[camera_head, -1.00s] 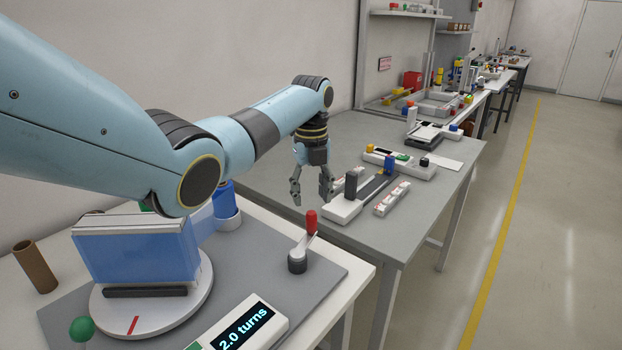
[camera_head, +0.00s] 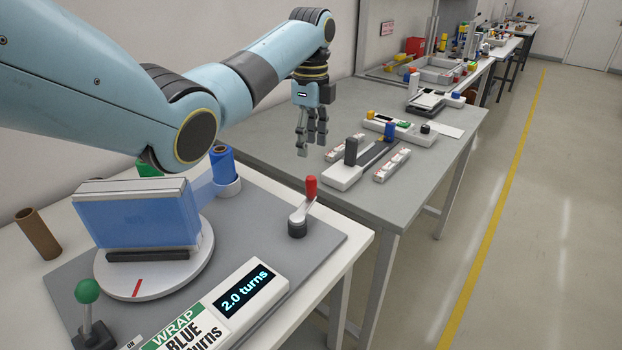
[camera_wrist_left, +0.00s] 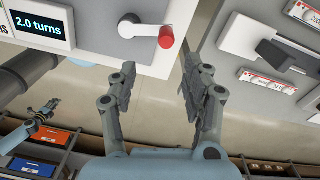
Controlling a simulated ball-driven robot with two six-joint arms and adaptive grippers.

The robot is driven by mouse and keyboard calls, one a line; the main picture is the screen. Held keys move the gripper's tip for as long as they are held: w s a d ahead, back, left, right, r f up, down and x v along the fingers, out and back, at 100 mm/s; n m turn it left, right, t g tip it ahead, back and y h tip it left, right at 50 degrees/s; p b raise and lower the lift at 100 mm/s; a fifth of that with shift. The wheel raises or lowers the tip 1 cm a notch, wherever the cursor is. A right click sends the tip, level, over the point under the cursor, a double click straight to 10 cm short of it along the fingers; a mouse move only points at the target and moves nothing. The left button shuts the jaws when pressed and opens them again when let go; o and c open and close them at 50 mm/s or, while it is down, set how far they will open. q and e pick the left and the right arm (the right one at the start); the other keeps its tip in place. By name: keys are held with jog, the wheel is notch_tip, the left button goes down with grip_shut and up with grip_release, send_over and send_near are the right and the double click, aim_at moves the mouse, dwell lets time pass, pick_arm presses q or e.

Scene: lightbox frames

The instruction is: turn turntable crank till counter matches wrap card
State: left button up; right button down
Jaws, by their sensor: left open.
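The crank (camera_head: 303,207) with its red knob stands at the right of the grey base plate; it also shows in the left wrist view (camera_wrist_left: 152,32). The counter (camera_head: 244,290) reads "2.0 turns". The wrap card (camera_head: 186,333) beside it shows "WRAP", "BLUE" and part of "turns"; its number is cut off. The round white turntable (camera_head: 154,277) carries a block (camera_head: 137,219) in blue film, with film running to a blue roll (camera_head: 222,166). My left gripper (camera_head: 311,150) is open and empty, above and behind the crank, apart from the knob. My right gripper does not clearly show in the head view.
A green-knobbed lever (camera_head: 88,305) stands at the front left of the plate, and a brown cardboard tube (camera_head: 38,233) at the far left. A grey table (camera_head: 258,160) behind holds several small devices. The plate around the crank is clear.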

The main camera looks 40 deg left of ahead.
aim_at(311, 177)
pick_arm(q)
jog(key=n+b, duration=0.1)
jog(key=n, duration=0.2)
jog(key=n+b, duration=0.1)
jog(key=n, duration=0.2)
jog(key=n+b, duration=0.1)
jog(key=n, duration=0.3)
jog(key=shift+f, duration=0.35)
jog(key=n+b, duration=0.2)
jog(key=f+n+b, duration=0.1)
jog(key=n+b, duration=0.1)
jog(key=n, duration=0.1)
jog(key=shift+w+f+b, duration=0.15)
jog(key=shift+w+b, duration=0.05)
jog(key=shift+b, duration=0.2)
jog(key=shift+w+f, duration=0.1)
notch_tip(311, 177, down, 10)
jog(key=shift+f, duration=0.25)
jog(key=shift+c, duration=0.2)
grip_shut()
jog(key=shift+a, duration=0.1)
